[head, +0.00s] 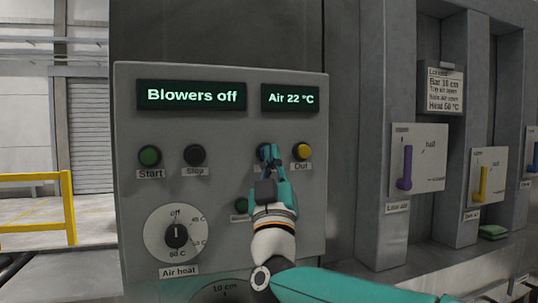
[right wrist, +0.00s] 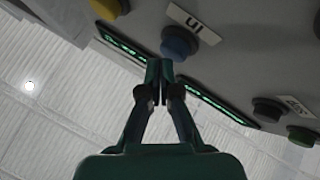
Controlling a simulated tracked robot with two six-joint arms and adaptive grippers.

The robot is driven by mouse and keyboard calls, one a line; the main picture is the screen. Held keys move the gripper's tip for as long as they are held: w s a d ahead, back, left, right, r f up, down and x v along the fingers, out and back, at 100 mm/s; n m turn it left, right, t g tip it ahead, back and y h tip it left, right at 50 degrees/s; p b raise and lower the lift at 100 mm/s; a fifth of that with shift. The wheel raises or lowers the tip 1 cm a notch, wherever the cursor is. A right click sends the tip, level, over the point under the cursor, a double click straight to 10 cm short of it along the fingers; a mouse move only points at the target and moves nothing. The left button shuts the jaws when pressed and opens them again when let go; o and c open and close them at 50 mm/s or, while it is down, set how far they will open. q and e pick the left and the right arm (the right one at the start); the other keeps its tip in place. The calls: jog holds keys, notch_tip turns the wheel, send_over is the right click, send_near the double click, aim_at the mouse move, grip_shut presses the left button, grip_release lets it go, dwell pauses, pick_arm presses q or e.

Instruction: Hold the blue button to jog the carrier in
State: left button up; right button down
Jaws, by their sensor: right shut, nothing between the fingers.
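The blue button (head: 262,150) is on the grey control panel (head: 225,120), between the black Stop button and the yellow Out button, and mostly hidden behind my right gripper in the head view. My right gripper (head: 271,153) is shut and empty, its fingertips in front of the blue button. In the right wrist view, the blue button (right wrist: 178,42) shows just beyond the closed fingertips (right wrist: 160,68), with the "In" label beside it. I cannot tell whether the tips touch or press it. My left gripper is not in view. The carrier is not clearly seen.
The yellow Out button (head: 302,151) is close to the right of my fingertips. The Stop button (head: 195,155) and green Start button (head: 150,156) are farther left. Displays (head: 192,95) above read "Blowers off" and "Air 22 °C". Lever plates (head: 417,158) stand to the right.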

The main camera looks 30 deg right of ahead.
jog(key=shift+w+d, duration=0.1)
jog(key=shift+w, duration=0.35)
dwell(2.1)
jog(key=shift+s, duration=0.1)
dwell(3.4)
jog(key=shift+s+a+b, duration=0.2)
jog(key=shift+s+b, duration=0.35)
jog(key=shift+s, duration=0.25)
jog(key=s+b, duration=0.1)
jog(key=s, duration=0.1)
jog(key=s+a+b, duration=0.1)
jog(key=s, duration=0.1)
jog(key=shift+s+a, duration=0.1)
jog(key=shift+s, duration=0.3)
dwell(0.4)
